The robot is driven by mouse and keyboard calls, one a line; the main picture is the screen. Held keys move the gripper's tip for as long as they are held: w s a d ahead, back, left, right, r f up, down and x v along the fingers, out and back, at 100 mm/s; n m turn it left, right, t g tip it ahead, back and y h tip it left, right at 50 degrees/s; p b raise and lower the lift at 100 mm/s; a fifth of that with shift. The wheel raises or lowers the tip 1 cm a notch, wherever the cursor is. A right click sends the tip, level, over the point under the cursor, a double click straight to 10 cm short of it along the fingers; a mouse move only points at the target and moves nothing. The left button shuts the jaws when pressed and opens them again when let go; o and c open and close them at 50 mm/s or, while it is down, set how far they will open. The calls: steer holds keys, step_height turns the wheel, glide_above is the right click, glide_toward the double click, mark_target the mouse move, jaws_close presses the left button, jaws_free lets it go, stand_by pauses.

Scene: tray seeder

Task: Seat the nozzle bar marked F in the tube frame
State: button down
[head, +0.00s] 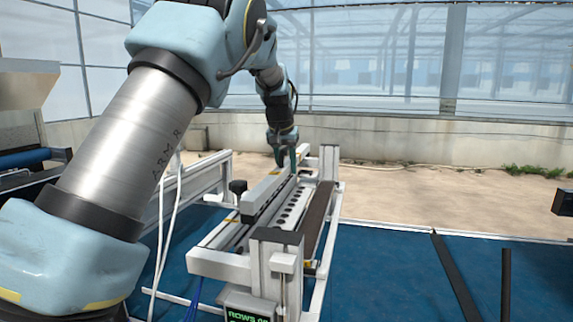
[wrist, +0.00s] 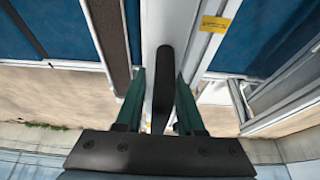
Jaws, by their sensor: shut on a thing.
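The tube frame (head: 222,266) stands on blue-covered benching in the middle of the head view. A long pale grey bar (head: 264,194) lies lengthwise over it, beside a strip with a row of dark holes (head: 291,207). My gripper (head: 288,168) is at the bar's far end. In the wrist view, my gripper's teal fingers (wrist: 160,82) are shut on a black handle (wrist: 163,70) on the pale bar (wrist: 165,22). No letter F is readable on the bar. Its underside is hidden, so I cannot tell whether it rests in the frame or hangs just above.
A black knob (head: 238,186) stands left of the bar. A dark brown strip (head: 317,215) runs along the frame's right side. Upright posts (head: 329,160) rise at the frame's ends. A green-lit display (head: 247,317) is at the near end.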

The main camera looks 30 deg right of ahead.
steer(key=shift+f+b, duration=1.8)
steer(key=shift+f, duration=1.3)
steer(key=shift+s+a, duration=0.1)
steer(key=shift+f, duration=0.55)
steer(key=shift+c, duration=2.2)
jaws_free()
steer(key=shift+s+f+b, duration=0.1)
steer(key=shift+b, duration=0.2)
